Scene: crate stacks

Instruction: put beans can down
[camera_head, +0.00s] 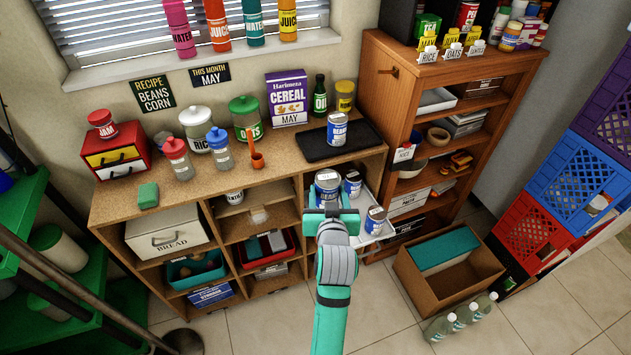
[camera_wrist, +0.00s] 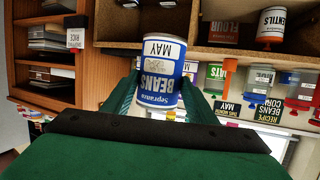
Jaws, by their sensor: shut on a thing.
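My gripper (camera_head: 329,212) is shut on a blue-and-white beans can (camera_head: 327,184) in front of the wooden shelf unit's right side. In the wrist view, my gripper (camera_wrist: 160,98) has a finger on each side of the can (camera_wrist: 160,72), whose label reads BEANS and MAY upside down. Another beans can (camera_head: 337,128) stands on a black tray (camera_head: 311,150) on the counter. Two more similar cans, one behind (camera_head: 352,184) and one at the right (camera_head: 376,219), stand on a white pulled-out shelf (camera_head: 388,231). My gripper hides part of that shelf.
The counter (camera_head: 300,177) holds several jars, a cereal box (camera_head: 287,97) and an orange scoop (camera_head: 256,157). A taller bookcase (camera_head: 395,60) stands at the right. An open cardboard box (camera_head: 432,291) and bottles are on the floor. The black tray has bare room left of its can.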

